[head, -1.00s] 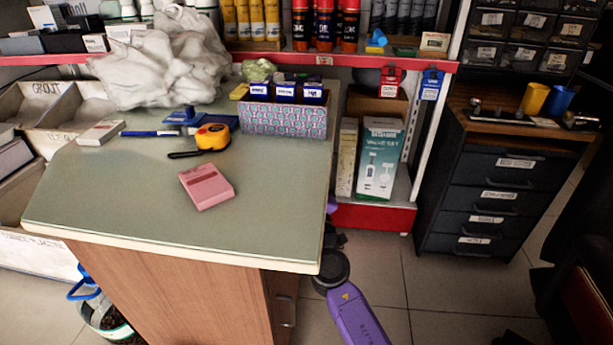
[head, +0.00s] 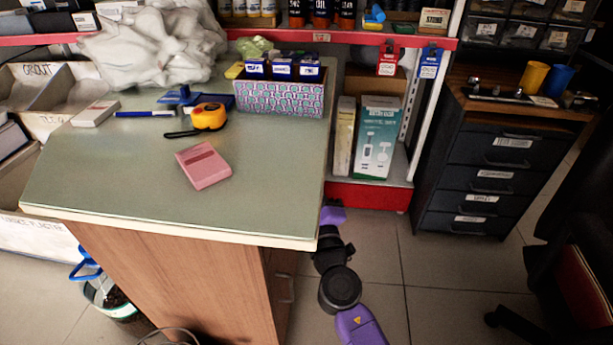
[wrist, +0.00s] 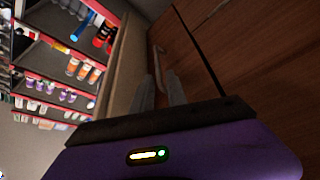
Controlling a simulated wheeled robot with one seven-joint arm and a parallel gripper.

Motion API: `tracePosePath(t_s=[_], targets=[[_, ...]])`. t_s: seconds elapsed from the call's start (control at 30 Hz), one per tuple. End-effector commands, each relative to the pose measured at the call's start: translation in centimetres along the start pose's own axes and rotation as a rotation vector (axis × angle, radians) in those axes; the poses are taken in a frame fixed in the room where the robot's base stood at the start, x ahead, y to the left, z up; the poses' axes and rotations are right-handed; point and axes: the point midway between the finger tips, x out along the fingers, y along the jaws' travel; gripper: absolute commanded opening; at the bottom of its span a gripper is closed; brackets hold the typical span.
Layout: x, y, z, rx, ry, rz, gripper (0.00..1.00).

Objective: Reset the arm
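My gripper is low beside the right edge of the workbench (head: 250,215), where my purple and black arm shows in the head view. In the wrist view my gripper (wrist: 160,88) has its two grey fingers apart with nothing between them. It is close to the wooden front of the bench cabinet (wrist: 215,50), and a cabinet handle (wrist: 159,62) shows beyond the fingertips. In the head view the fingertips are hidden or too small to make out.
The bench carries a pink box (head: 204,166), a yellow tape measure (head: 208,117) and a patterned bin (head: 280,97). A red-edged shelf (head: 368,196) stands behind my arm. A dark drawer unit (head: 490,170) stands right. Floor (head: 435,275) between is clear.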

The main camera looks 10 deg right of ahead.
Motion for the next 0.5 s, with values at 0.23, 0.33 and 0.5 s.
tracePosePath(t_s=[0.23, 0.33, 0.5], targets=[[0.0, 0.0, 0.0, 0.0, 0.0, 0.0, 0.18], [-0.2, -0.1, 0.1, 0.004, -0.002, -0.003, 0.18], [-3.2, -1.9, 1.2, 0.064, -0.024, -0.045, 0.18]])
